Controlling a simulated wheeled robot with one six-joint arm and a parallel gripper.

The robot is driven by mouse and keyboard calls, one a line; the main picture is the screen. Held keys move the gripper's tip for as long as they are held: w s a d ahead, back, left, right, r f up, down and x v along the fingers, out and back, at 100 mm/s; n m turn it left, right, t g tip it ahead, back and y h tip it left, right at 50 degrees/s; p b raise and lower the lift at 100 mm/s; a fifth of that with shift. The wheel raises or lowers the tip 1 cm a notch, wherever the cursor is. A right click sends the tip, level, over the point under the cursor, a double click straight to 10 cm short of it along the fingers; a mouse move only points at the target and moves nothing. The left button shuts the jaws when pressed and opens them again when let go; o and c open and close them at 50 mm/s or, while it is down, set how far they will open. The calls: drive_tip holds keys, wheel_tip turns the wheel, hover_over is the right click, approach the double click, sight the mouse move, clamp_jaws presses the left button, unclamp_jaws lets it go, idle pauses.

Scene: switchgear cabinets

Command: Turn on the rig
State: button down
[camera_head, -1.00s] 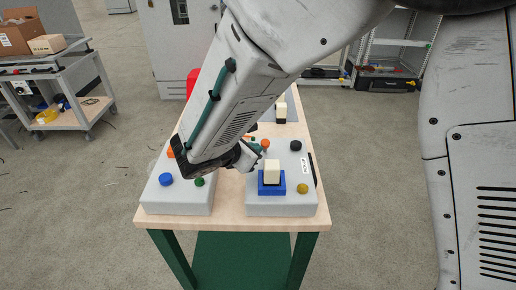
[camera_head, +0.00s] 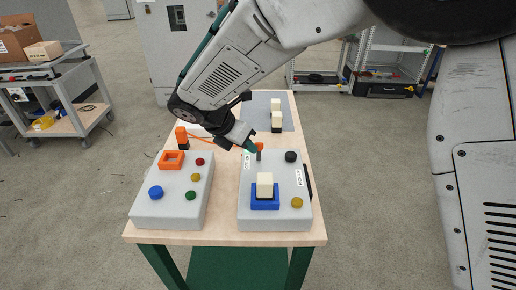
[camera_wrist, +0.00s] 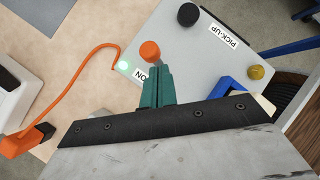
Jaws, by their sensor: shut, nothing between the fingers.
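The rig's right grey box (camera_head: 246,212) carries a small orange-topped switch (camera_head: 259,147) near its far left corner. In the wrist view the orange top (camera_wrist: 150,50) stands just beyond my fingertips, beside a partly hidden label ending in "ON" (camera_wrist: 141,77). A small lamp (camera_wrist: 123,67) glows pale green next to that label. My gripper (camera_head: 251,147) is shut and empty, with its teal fingers (camera_wrist: 155,90) beside the switch. I cannot tell whether they touch it. The switch's lower part is hidden in the wrist view.
The right box also has a black knob (camera_head: 291,156), a yellow knob (camera_head: 297,202) and a cream block (camera_head: 265,182) in a blue holder (camera_head: 265,202). The left box (camera_head: 150,212) has coloured buttons and an orange frame (camera_head: 172,153). An orange cable (camera_wrist: 77,62) lies on the table.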

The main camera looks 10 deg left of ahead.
drive_tip(key=shift+s+a, duration=0.1)
drive_tip(key=shift+s, duration=0.1)
drive_tip(key=shift+r, duration=0.15)
drive_tip(key=shift+r, duration=0.65)
drive_tip(key=shift+s+a+r, duration=0.2)
drive_tip(key=shift+s+a, duration=0.05)
drive_tip(key=a+v, duration=0.1)
drive_tip(key=v, duration=1.1)
drive_tip(key=shift+w, duration=0.3)
